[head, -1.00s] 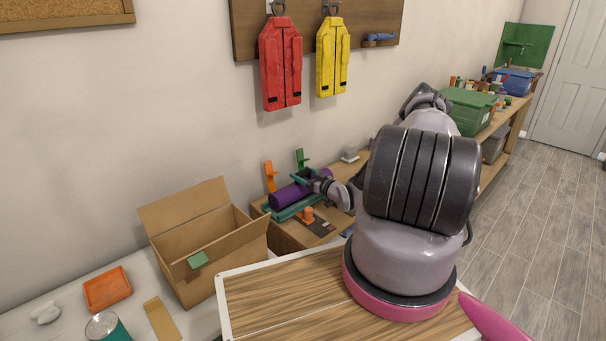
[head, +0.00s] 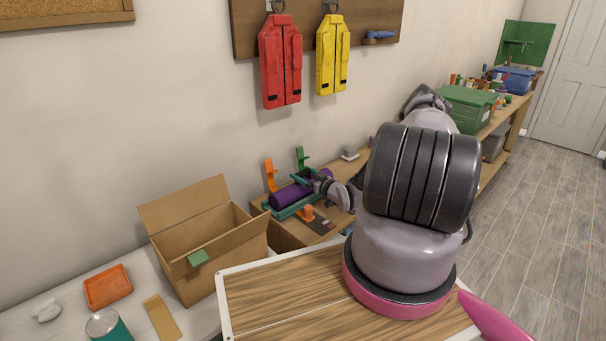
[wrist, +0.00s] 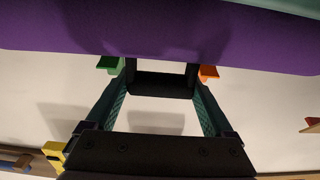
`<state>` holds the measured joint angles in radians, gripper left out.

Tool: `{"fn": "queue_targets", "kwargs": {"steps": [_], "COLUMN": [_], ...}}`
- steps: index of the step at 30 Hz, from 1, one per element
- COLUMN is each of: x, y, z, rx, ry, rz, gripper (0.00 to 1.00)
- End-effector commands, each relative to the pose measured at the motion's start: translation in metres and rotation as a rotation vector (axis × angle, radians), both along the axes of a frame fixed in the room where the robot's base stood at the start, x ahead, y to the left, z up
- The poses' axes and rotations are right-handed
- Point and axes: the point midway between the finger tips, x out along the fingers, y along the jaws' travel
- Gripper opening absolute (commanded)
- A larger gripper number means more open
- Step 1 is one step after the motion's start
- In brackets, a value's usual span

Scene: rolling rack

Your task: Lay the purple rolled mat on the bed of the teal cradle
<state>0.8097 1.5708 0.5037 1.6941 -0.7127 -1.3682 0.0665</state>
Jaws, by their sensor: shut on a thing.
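The purple rolled mat (head: 290,196) lies lengthwise along the teal cradle (head: 296,210) on the wooden bench. The cradle's front rail shows below the mat; whether the mat touches the bed cannot be told. My gripper (head: 315,180) reaches in from the right and is shut on the mat. In the wrist view the mat (wrist: 80,30) spans the top, with my gripper's fingers (wrist: 158,75) running up to it and the fingertips hidden. A teal strip, likely the cradle (wrist: 295,5), shows at the top right corner there.
An orange holder (head: 270,175) and a green holder (head: 301,158) stand behind the cradle. A small orange piece (head: 307,213) on a dark plate is in front. An open cardboard box (head: 205,240) stands to the left. A green bin (head: 465,108) is farther right.

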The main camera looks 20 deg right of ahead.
Motion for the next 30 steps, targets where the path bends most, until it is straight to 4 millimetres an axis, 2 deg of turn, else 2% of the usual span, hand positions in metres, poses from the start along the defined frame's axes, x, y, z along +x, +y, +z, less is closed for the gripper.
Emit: {"fn": "queue_targets", "kwargs": {"steps": [4,5,6,13,17,30], "x": [0.000,0.000,0.000,-0.001,-0.010,-0.085], "y": [0.000,0.000,0.000,0.000,-0.005,-0.036], "z": [-0.002,-0.002,-0.002,-0.003,-0.003,-0.003], "rx": [-0.001,-0.001,-0.001,0.000,0.000,0.000], "ry": [-0.001,-0.001,-0.001,0.001,0.001,0.000], "rz": [0.001,0.001,0.001,0.000,-0.002,-0.002], "gripper": [0.00,0.95,1.00,1.00,1.00,1.00]}}
